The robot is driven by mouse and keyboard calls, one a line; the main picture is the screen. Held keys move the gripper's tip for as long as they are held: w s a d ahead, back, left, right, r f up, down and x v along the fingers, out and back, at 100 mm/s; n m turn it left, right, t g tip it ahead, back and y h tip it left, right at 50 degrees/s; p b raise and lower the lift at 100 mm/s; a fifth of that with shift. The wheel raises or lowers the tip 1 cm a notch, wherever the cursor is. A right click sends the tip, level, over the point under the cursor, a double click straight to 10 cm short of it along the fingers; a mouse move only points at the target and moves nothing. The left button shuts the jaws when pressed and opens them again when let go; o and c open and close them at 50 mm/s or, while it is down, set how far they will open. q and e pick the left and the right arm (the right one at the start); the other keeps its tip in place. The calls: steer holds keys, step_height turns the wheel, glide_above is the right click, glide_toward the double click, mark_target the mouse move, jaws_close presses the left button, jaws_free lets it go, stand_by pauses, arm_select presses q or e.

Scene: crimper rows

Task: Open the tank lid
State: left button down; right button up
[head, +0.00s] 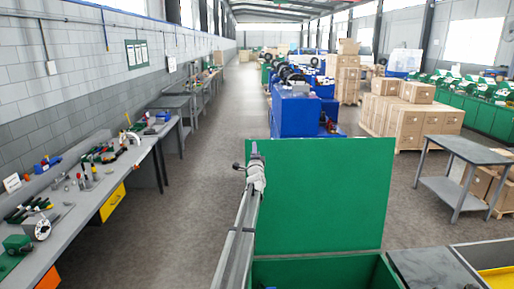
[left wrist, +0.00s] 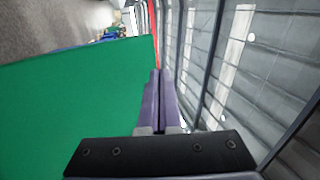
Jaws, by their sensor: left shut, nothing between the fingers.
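The tank lid (head: 325,195) is a flat green panel standing upright, raised at the back of the green tank (head: 318,273). The tank's open inside shows below it. My left arm reaches up along the lid's left edge. My left gripper (head: 254,150) is at the lid's upper left corner, shut and empty. In the left wrist view, the shut fingers (left wrist: 159,98) lie beside the edge of the green lid (left wrist: 75,110); I cannot tell whether they touch it. My right gripper is not in view.
A long workbench (head: 75,215) with tools runs along the left wall. A grey table (head: 465,150) stands to the right, near stacked cardboard boxes (head: 425,120). Blue machines (head: 297,115) stand behind the lid. The aisle floor (head: 215,150) left of the lid is clear.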

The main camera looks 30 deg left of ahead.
arm_select(q)
steer(key=s+d+r+p, duration=0.1)
steer(key=s+d, duration=0.4)
steer(key=s, duration=0.4)
steer(key=shift+d+r, duration=0.3)
steer(key=shift+d, duration=0.05)
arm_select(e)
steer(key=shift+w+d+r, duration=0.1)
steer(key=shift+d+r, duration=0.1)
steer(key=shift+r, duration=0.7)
